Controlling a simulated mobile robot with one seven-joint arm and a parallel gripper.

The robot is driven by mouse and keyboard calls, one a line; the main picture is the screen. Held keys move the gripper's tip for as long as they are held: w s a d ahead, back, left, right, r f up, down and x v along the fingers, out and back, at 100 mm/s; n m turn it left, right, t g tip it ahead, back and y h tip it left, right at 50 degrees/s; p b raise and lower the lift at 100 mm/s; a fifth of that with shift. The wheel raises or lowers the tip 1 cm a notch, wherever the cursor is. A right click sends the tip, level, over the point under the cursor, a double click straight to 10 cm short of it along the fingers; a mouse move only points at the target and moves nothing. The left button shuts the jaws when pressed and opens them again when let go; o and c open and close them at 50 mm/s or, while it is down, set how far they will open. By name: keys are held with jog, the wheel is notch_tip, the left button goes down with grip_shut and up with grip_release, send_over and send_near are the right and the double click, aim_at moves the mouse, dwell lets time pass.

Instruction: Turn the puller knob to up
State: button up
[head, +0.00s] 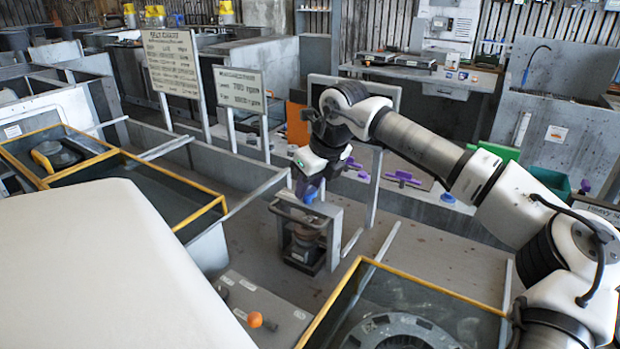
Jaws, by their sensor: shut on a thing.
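A grey box-like frame (332,222), which looks like the puller, stands on the floor near the middle of the head view. A dark round part with a brownish top (305,236) sits inside it. A small blue piece (310,195), which looks like the puller knob, shows at the top of the frame. My gripper (307,188) points down over the frame and is shut on this knob. The fingers and wrist hide most of the knob, so its turn angle cannot be read.
A yellow-edged bay (345,290) lies in front, and another yellow-edged bin (175,195) is at left. An orange knob (255,320) stands on a grey plate in the foreground. Signboards (240,90) stand behind at left. Bare floor (420,245) lies right of the frame.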

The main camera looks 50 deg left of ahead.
jog(key=o, duration=1)
jog(key=b+v, duration=0.2)
jog(key=v, duration=1.1)
jog(key=shift+d+r+b, duration=0.2)
jog(key=shift+r+b, duration=0.2)
jog(key=shift+s, duration=0.1)
